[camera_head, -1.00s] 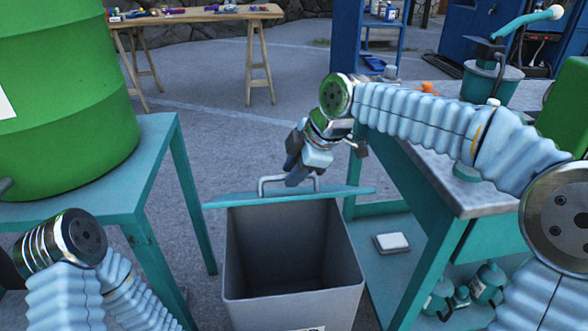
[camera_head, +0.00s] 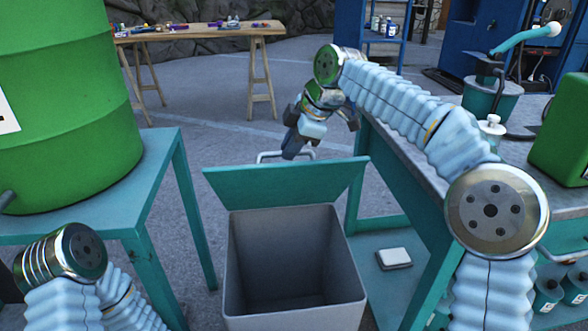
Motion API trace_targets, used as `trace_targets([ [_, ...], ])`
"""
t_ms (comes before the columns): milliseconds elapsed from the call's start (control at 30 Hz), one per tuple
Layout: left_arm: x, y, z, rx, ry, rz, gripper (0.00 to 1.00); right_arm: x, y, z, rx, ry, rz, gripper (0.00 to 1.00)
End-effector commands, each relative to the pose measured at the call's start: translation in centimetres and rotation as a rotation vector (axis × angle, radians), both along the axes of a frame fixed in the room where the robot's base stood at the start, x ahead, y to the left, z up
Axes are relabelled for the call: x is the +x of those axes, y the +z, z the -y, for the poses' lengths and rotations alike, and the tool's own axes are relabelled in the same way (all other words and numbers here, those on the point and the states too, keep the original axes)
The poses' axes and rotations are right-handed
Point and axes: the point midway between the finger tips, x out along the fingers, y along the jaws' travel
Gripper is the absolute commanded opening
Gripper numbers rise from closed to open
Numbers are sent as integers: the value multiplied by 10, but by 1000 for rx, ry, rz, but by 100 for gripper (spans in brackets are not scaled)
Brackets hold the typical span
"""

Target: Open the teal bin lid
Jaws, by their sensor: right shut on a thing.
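The teal lid (camera_head: 285,187) stands raised and tilted up at the back of the grey bin (camera_head: 295,311), whose empty-looking inside faces me. A metal bar handle (camera_head: 268,157) shows above the lid's upper edge. My right gripper (camera_head: 294,152) reaches over from the right and is shut on the handle, behind the lid's top edge; its fingertips are partly hidden. My left arm shows at the lower left, but its gripper is out of the picture.
A green barrel (camera_head: 65,100) stands on a teal table (camera_head: 150,165) at the left. A teal workbench (camera_head: 400,185) is close on the right, under my right arm. A white block (camera_head: 394,258) lies on its lower shelf. Open floor lies behind the bin.

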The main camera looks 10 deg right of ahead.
Motion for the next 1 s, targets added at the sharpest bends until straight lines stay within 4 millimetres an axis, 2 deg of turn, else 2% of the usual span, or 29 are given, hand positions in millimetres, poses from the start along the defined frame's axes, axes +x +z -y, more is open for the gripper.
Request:
trace_targets([
  [100,0,0,0,0,0,0,100,19,6,-1,0,2,0,0],
  [267,0,0,0,0,0,0,100,32,13,-1,0,0,-1,0],
  [667,0,0,0,0,0,0,100,36,14,0,-4,0,-3,0],
  [700,0,0,0,0,0,0,100,36,14,0,-4,0,-3,16],
  [867,0,0,0,0,0,0,100,36,14,0,-3,-1,-3,40],
  [1000,0,0,0,0,0,0,100,36,15,0,-2,-1,-2,40],
])
